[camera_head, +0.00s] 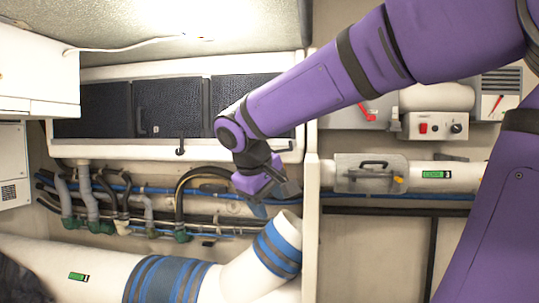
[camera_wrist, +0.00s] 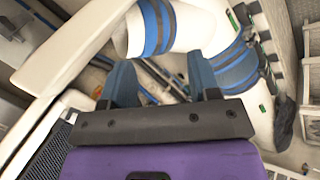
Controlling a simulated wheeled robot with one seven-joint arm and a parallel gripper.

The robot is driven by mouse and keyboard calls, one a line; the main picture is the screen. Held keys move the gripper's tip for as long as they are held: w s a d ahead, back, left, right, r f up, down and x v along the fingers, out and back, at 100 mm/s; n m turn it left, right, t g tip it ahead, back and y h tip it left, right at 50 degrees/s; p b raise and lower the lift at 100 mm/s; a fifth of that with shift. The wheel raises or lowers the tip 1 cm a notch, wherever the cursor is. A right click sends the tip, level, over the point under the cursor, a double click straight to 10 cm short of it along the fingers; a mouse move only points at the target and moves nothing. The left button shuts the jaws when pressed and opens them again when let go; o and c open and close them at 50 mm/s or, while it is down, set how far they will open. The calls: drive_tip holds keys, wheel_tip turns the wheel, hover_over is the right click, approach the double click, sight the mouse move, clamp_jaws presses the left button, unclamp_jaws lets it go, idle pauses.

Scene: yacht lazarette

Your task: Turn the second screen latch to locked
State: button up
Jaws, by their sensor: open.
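Dark mesh screen panels (camera_head: 168,106) sit in a white frame on the back wall in the head view. A small black latch (camera_head: 180,151) shows on the frame's lower rail below the middle panel. Its turned position is too small to tell. Another dark fitting (camera_head: 287,147) shows on the rail at the right, partly behind my arm; I cannot tell whether it is the second latch. My gripper (camera_head: 274,199) is open and empty, below the rail near the frame's right post. In the wrist view my gripper (camera_wrist: 162,80) shows two blue fingers apart, with a mesh panel (camera_wrist: 45,150) at lower left.
A white pipe with blue bands (camera_head: 276,248) rises just below my gripper. Black and blue hoses (camera_head: 110,195) run under the screens. Right of the post are a clear box with a black handle (camera_head: 370,173) and a switch box with a red button (camera_head: 436,126).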

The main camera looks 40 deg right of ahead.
drive_tip(key=w+d+r+m+g+h, duration=0.15)
drive_tip(key=w+d+r+h, duration=0.35)
drive_tip(key=w, duration=0.7)
drive_tip(key=w+d+r+n+g+h, duration=0.1)
drive_tip(key=w+d+r+g+h, duration=0.35)
drive_tip(key=w, duration=0.65)
drive_tip(key=d, duration=0.3)
drive_tip(key=d+f+t+h, duration=0.1)
drive_tip(key=d, duration=0.3)
drive_tip(key=s+d+f+t, duration=0.1)
drive_tip(key=d, duration=0.2)
drive_tip(key=shift+s+d+m+h, duration=0.1)
drive_tip(key=shift+d+m+h, duration=0.15)
drive_tip(key=shift+d+h, duration=0.1)
drive_tip(key=shift+c, duration=0.3)
drive_tip(key=shift+f, duration=0.1)
clamp_jaws()
